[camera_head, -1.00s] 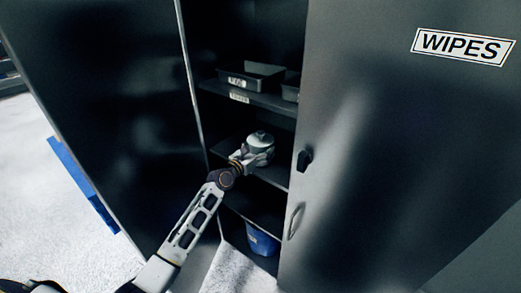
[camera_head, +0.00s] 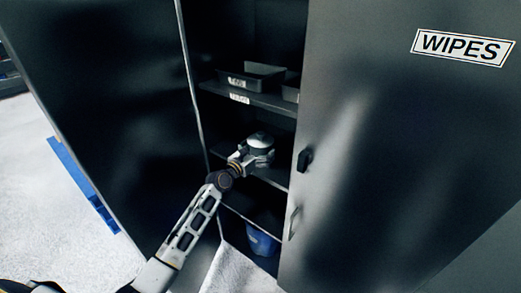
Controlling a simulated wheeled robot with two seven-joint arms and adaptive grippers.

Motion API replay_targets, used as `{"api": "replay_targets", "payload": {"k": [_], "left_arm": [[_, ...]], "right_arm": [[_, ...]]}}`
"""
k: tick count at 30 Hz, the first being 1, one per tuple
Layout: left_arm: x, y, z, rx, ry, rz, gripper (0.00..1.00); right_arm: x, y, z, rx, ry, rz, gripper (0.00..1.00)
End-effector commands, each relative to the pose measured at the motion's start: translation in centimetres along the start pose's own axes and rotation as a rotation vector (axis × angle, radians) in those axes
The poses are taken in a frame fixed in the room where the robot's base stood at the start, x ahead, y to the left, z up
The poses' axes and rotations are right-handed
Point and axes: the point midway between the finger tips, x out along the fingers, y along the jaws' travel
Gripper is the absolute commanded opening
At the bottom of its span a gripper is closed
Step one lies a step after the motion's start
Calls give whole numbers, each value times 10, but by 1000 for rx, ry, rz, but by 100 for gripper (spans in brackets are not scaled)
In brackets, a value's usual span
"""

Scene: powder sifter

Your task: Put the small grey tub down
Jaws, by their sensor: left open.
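The small grey tub (camera_head: 261,141) has a lid with a knob and stands upright at the middle shelf (camera_head: 272,177) of the open cabinet. My left gripper (camera_head: 254,157) is at the tub's front left side, reaching in from the lower left. Its jaws are open around or beside the tub; the fingers partly blend with it. The tub's base is partly hidden by the gripper. My right gripper is not in view.
The upper shelf (camera_head: 272,104) holds dark trays (camera_head: 251,77). A blue bin (camera_head: 262,241) is below. The left door (camera_head: 105,110) stands open. The right door (camera_head: 400,160), labelled WIPES, borders the opening.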

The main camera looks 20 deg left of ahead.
Motion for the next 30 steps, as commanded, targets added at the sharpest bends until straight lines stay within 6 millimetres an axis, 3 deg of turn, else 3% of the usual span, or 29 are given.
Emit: {"api": "replay_targets", "payload": {"k": [17, 30], "left_arm": [[-48, 0, 0, -1, 1, 0, 100], [-86, 0, 0, 0, 0, -1, 100]], "right_arm": [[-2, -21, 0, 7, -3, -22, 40], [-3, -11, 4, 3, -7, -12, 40]]}}
